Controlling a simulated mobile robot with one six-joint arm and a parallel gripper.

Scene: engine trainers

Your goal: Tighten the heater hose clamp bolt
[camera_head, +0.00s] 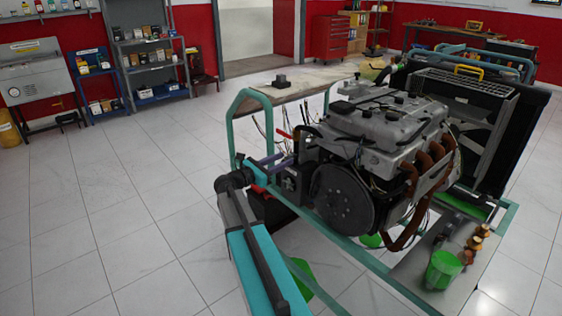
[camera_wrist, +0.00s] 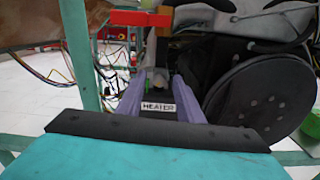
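My gripper (camera_head: 272,161) is beside the lower left side of the engine (camera_head: 385,130), reaching in by the green stand frame. In the wrist view its two purple fingers (camera_wrist: 158,82) stand apart and point away from the camera. The hose and clamp are not clearly visible.
A red lever-like part (camera_wrist: 140,17) with an orange block crosses above the fingertips. A dark round flywheel (camera_wrist: 262,100) is close on the right. Loose wires (camera_wrist: 60,75) and a green post (camera_wrist: 80,50) are on the left. Open tiled floor (camera_head: 110,220) lies to the left.

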